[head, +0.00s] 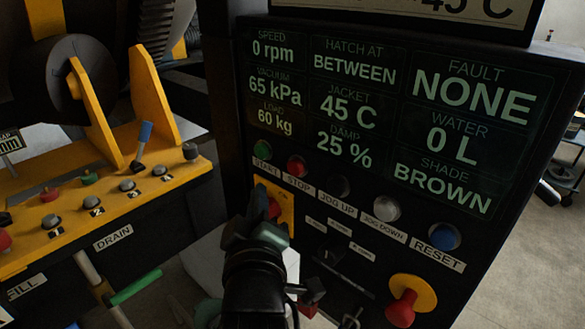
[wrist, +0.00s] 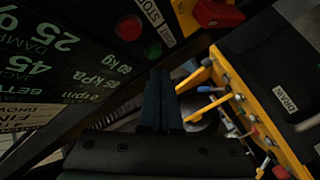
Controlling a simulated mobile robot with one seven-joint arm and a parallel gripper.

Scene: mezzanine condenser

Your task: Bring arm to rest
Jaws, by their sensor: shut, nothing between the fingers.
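My gripper (head: 258,218) is in the lower middle of the head view, in front of the black control panel (head: 225,110). Its dark fingers (wrist: 160,100) are together in the wrist view, with nothing between them. A red rotary switch (head: 274,207) on a yellow plate is just behind the gripper in the head view, partly hidden by it. In the wrist view the red switch (wrist: 218,14) is at the top, apart from the fingertips. Whether any part of my gripper touches the panel cannot be told.
The panel carries a green start button (head: 263,149), a red stop button (head: 297,165), a blue reset button (head: 444,237) and a red knob (head: 402,309) on a yellow disc. A yellow machine frame (head: 120,185) with buttons and a blue-tipped lever (head: 143,140) stands at left. Bare floor (head: 520,260) shows at right.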

